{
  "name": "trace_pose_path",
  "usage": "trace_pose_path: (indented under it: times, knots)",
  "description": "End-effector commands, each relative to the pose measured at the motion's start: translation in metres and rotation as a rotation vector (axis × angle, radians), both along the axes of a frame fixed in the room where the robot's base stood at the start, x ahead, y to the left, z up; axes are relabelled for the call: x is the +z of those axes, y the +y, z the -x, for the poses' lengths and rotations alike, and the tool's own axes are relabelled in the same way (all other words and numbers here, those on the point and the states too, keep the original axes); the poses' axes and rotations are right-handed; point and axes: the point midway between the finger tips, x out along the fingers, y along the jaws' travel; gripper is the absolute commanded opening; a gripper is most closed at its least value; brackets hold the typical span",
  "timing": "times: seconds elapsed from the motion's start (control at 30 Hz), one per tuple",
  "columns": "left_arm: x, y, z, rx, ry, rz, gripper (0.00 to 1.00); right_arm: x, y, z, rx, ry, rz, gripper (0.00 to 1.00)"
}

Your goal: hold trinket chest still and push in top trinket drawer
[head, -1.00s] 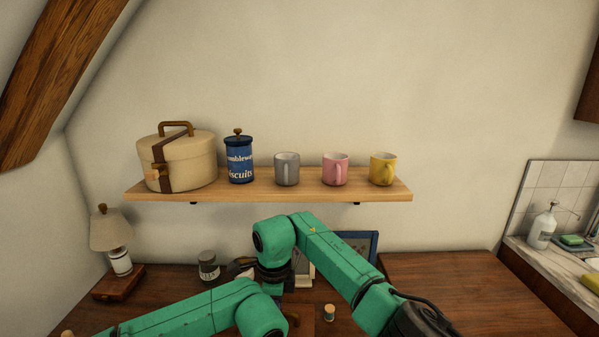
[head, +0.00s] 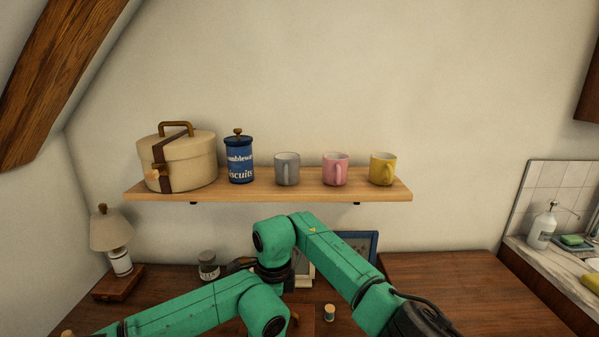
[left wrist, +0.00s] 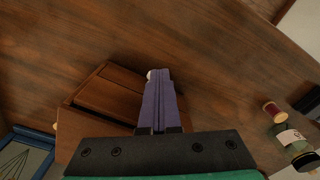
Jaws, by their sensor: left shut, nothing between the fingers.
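The wooden trinket chest (left wrist: 108,92) shows in the left wrist view, just left of my left gripper (left wrist: 158,72). Its purple fingers are shut together with nothing between them. The fingertips are beside the chest's edge, by a small pale knob-like piece (left wrist: 150,74); I cannot tell whether they touch it. How far the top drawer stands out is unclear, as the fingers and gripper body cover part of the chest.
The shelf (head: 270,187) above holds a round case, a biscuit tin and mugs. The wooden top (head: 470,285) is clear at right.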

Motion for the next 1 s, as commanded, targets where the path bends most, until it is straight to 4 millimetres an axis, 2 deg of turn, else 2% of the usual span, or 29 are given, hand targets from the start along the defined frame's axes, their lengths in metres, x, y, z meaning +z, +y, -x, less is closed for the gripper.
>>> trace_pose_path:
  times: [0.27, 0.8, 1.0]
  knots:
    - [-0.001, 0.001, -0.004, 0.004, -0.002, -0.003, 0.0, -0.001, 0.0, 0.001, 0.001, 0.003, 0.001, 0.0]
    - [-0.001, 0.003, 0.034, 0.0, 0.0, -0.001, 0.0, -0.001, 0.0, 0.001, 0.001, 0.002, 0.001, 0.0]
    - [0.005, 0.003, 0.036, 0.002, -0.002, -0.001, 0.0, -0.001, 0.0, 0.001, 0.001, 0.003, 0.001, 0.0]
